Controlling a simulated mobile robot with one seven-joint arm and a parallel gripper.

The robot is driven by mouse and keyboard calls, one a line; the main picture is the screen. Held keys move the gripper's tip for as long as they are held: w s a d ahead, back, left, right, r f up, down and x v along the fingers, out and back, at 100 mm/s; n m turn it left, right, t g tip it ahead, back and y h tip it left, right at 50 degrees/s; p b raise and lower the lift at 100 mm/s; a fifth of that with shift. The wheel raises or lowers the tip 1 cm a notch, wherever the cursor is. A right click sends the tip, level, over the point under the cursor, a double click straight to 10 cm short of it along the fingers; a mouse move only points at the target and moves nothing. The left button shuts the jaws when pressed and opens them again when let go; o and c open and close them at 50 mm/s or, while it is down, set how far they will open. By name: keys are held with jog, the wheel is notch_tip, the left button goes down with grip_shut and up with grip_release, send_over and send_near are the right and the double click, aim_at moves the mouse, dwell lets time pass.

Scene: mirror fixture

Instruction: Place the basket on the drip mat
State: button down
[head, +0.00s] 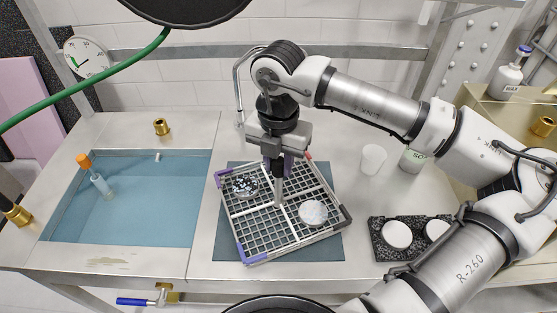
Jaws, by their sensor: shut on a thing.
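I cannot tell whether the basket touches the mat.
At right are a white cup (373,159) and a black foam holder (378,244) with white discs. A green hose (95,82) crosses the upper left.

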jog(key=c, duration=1.1)
grip_release()
jog(key=shift+c, duration=0.2)
notch_tip(320, 180, up, 12)
jog(key=b, duration=0.1)
jog(key=shift+r, duration=0.15)
